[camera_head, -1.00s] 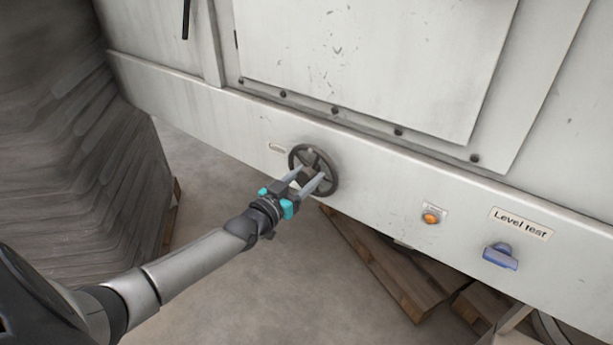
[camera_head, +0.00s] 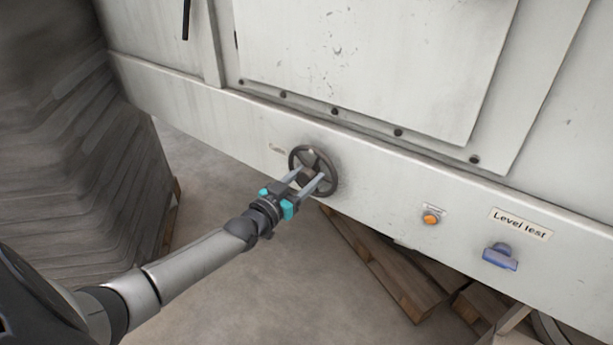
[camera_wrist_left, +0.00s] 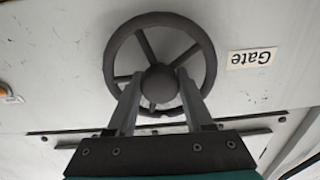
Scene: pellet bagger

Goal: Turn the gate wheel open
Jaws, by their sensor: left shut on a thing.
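The gate wheel (camera_head: 331,165) is a dark round handwheel with spokes and a central hub, mounted on the pale front beam of the machine. In the left wrist view the wheel (camera_wrist_left: 205,50) fills the upper middle, beside a "Gate" label (camera_wrist_left: 252,58) that appears upside down. My left gripper (camera_head: 309,180) reaches in from the lower left, with its fingers at the wheel's middle. In the left wrist view its fingers (camera_wrist_left: 158,98) lie on both sides of the round hub (camera_wrist_left: 159,84) and are shut on it. My right gripper is not in view.
An orange button (camera_head: 431,218) and a blue knob (camera_head: 500,256) under a "Level test" label (camera_head: 521,223) sit to the right on the beam. Wooden pallets (camera_head: 385,265) lie below the machine. A grey stack (camera_head: 80,160) stands at the left. Bare floor (camera_head: 235,290) lies between.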

